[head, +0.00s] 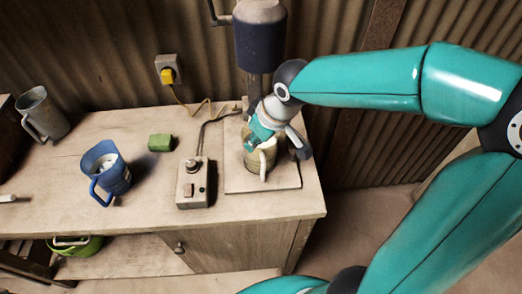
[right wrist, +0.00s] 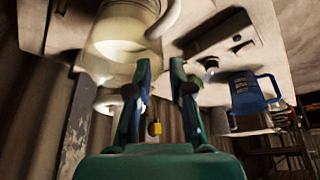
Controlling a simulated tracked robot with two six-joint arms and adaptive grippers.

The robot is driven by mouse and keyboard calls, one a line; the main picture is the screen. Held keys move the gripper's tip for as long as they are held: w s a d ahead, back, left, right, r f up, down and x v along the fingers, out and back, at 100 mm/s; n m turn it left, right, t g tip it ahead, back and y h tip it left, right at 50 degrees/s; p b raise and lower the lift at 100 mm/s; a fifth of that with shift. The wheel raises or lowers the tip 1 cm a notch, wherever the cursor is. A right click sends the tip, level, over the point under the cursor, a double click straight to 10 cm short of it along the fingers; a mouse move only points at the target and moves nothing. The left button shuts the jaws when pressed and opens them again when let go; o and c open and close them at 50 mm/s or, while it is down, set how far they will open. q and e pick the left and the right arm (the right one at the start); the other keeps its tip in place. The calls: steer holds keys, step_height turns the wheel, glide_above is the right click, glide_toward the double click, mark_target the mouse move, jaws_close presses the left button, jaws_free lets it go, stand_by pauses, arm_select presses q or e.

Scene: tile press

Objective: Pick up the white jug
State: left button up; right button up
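The white jug (head: 253,163), cream in colour, stands on the square board of the press at the right end of the bench. Its handle faces the front in the head view. My right gripper (head: 272,133) is at the jug's upper part and partly covers it. In the right wrist view the jug (right wrist: 112,52) is at the upper left, its handle just beyond the fingertips. The two fingers of the right gripper (right wrist: 160,68) are apart with nothing seen between them. Whether a finger touches the jug I cannot tell. My left gripper is not in view.
The dark press cylinder (head: 260,40) hangs behind and above the jug. A control box (head: 192,185) with a cable stands left of it. A green block (head: 160,142), a blue jug (head: 112,172) and a grey mug (head: 45,113) stand further left. The bench front is clear.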

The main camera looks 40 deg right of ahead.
steer(key=x, duration=0.4)
steer(key=shift+f, duration=0.25)
jaws_close()
steer(key=shift+r, duration=0.1)
